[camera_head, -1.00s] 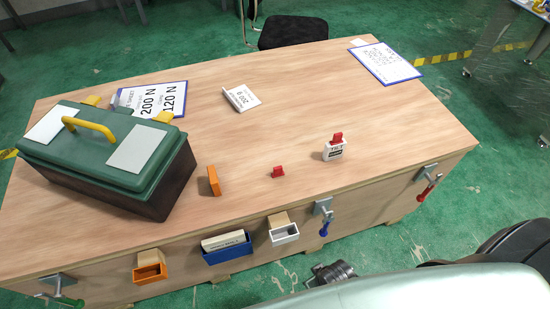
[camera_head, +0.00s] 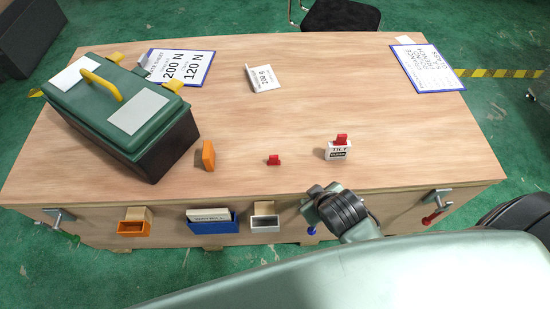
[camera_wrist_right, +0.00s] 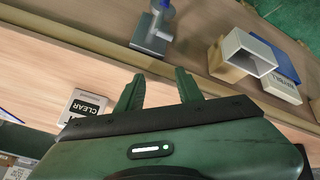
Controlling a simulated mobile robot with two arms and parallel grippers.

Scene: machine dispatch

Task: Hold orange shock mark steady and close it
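The orange shock mark (camera_head: 208,155) stands on the wooden bench top, just right of the green toolbox. It looks like a small upright orange block with a thin raised side. Whether its parts are open or closed is too small to tell. My right arm (camera_head: 345,212) shows at the bench's front edge in the head view, right of the mark and apart from it. In the right wrist view my right gripper (camera_wrist_right: 157,88) has its two fingers apart with nothing between them. The orange mark does not show in that view. My left gripper is not in view.
A green toolbox (camera_head: 125,112) stands left. A red piece (camera_head: 273,160) and a white TILT mark (camera_head: 338,150) with a red top stand right of the orange mark. Orange (camera_head: 133,228), blue (camera_head: 212,222) and white (camera_head: 264,222) bins and clamps line the front edge.

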